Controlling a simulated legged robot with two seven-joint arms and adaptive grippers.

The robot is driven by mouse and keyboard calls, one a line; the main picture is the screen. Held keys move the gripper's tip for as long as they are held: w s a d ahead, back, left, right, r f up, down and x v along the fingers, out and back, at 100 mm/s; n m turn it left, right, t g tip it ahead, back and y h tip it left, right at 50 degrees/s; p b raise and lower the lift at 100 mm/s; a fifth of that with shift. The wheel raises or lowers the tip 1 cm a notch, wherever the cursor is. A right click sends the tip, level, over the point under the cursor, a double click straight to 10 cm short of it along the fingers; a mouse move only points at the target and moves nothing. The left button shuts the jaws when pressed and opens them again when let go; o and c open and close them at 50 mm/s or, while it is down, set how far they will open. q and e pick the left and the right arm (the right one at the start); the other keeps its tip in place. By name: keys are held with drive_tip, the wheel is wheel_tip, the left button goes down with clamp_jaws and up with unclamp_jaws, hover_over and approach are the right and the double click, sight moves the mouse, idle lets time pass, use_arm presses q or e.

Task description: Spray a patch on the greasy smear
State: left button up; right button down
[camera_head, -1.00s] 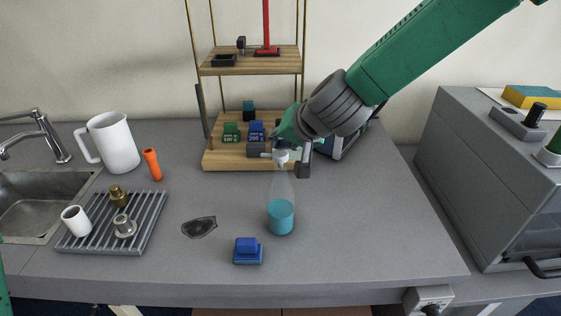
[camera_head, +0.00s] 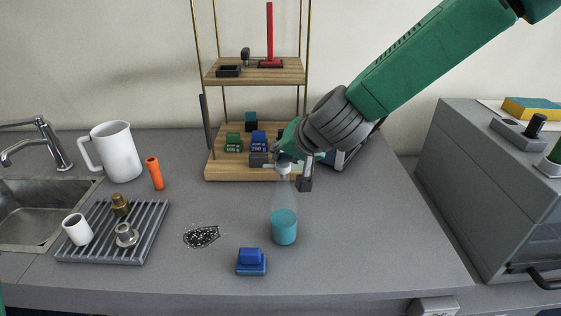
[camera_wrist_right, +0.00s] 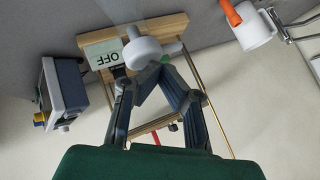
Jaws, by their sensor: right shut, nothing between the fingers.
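The greasy smear (camera_head: 202,237) is a dark patch on the grey table, now covered in white specks. A clear spray bottle (camera_head: 284,225) with teal liquid stands upright to its right, apparently on the table. My right gripper (camera_head: 291,160) is at the bottle's white spray head, its fingers shut with nothing gripped between them. In the right wrist view the white head (camera_wrist_right: 147,52) shows just beyond the fingertips (camera_wrist_right: 150,78); whether they touch it is unclear. My left gripper is out of view.
A blue sponge-like block (camera_head: 251,262) lies in front of the bottle. A drying rack (camera_head: 150,233) with small parts, an orange tool (camera_head: 154,173), a white jug (camera_head: 118,152) and a sink (camera_head: 40,205) are at left. A wooden shelf (camera_head: 222,171) stands behind; a grey cabinet (camera_head: 470,190) at right.

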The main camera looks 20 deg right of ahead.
drive_tip(key=shift+a, duration=0.15)
drive_tip(key=shift+d, duration=0.6)
drive_tip(key=shift+d+f, duration=0.15)
drive_tip(key=shift+d, duration=0.45)
drive_tip(key=shift+s+a+f, duration=0.1)
drive_tip(key=shift+a+f, duration=0.1)
drive_tip(key=shift+a, duration=1.35)
drive_tip(key=shift+d, duration=0.85)
drive_tip(key=shift+d+r, duration=0.1)
drive_tip(key=shift+d, duration=0.45)
drive_tip(key=shift+r+p, duration=0.15)
drive_tip(key=shift+p, duration=0.15)
drive_tip(key=shift+a, duration=0.45)
drive_tip(key=r+p, duration=0.2)
drive_tip(key=d+r+p, duration=0.1)
drive_tip(key=r+p, duration=0.1)
drive_tip(key=r, duration=0.1)
drive_tip(key=shift+r+p, duration=0.1)
drive_tip(key=shift+p, duration=0.2)
drive_tip(key=shift+a+r, duration=0.25)
drive_tip(key=shift+r, duration=0.25)
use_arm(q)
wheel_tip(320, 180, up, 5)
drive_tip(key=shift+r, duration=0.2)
use_arm(e)
drive_tip(key=shift+a, duration=0.2)
